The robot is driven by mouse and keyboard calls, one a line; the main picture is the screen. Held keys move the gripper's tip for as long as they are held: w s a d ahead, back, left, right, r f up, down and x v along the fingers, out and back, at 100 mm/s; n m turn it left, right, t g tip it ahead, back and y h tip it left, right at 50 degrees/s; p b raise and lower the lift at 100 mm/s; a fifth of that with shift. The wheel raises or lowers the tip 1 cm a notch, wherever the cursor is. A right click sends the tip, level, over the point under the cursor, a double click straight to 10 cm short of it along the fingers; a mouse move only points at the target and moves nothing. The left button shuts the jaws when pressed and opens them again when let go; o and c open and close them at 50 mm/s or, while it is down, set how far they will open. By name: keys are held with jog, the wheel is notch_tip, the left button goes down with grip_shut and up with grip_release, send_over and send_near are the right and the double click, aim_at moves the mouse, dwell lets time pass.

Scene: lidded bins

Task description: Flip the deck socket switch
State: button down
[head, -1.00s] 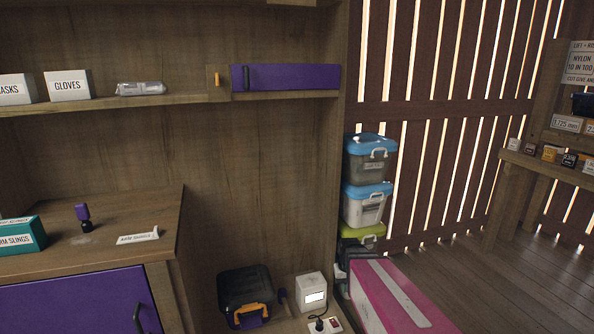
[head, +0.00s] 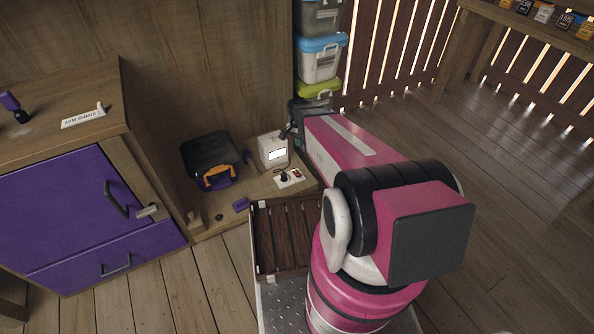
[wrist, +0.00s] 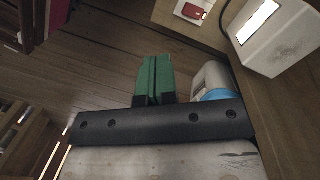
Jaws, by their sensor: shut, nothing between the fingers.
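The deck socket is a white plate (head: 291,179) lying on the low wooden deck, with a black plug in it. A small red switch (head: 297,174) sits beside the plug. In the wrist view the red switch (wrist: 193,11) and part of its plate show at the top edge. My gripper (wrist: 154,62) shows there as two green fingers pressed together, empty and apart from the switch, which lies up and to the right of the fingertips. In the head view the fingers cannot be made out; the dark end of my pink arm is above and behind the socket.
A white box with a lit panel (head: 274,150) stands just behind the socket; a cable runs near it. A black toolbox (head: 211,160) is to the left. Stacked bins (head: 320,60) stand behind my arm. A purple cabinet (head: 75,215) is at left. Open floor lies right.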

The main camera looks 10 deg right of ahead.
aim_at(298, 175)
jog(key=w+f+m, duration=0.6)
jog(key=w+f, duration=0.3)
jog(key=f, duration=0.4)
jog(key=shift+g, duration=0.4)
jog(key=s+f, duration=0.1)
jog(key=f, duration=0.3)
jog(key=s+f, duration=0.1)
jog(key=f, duration=0.4)
jog(key=s+f, duration=0.1)
jog(key=f, duration=0.4)
jog(key=shift+d, duration=0.15)
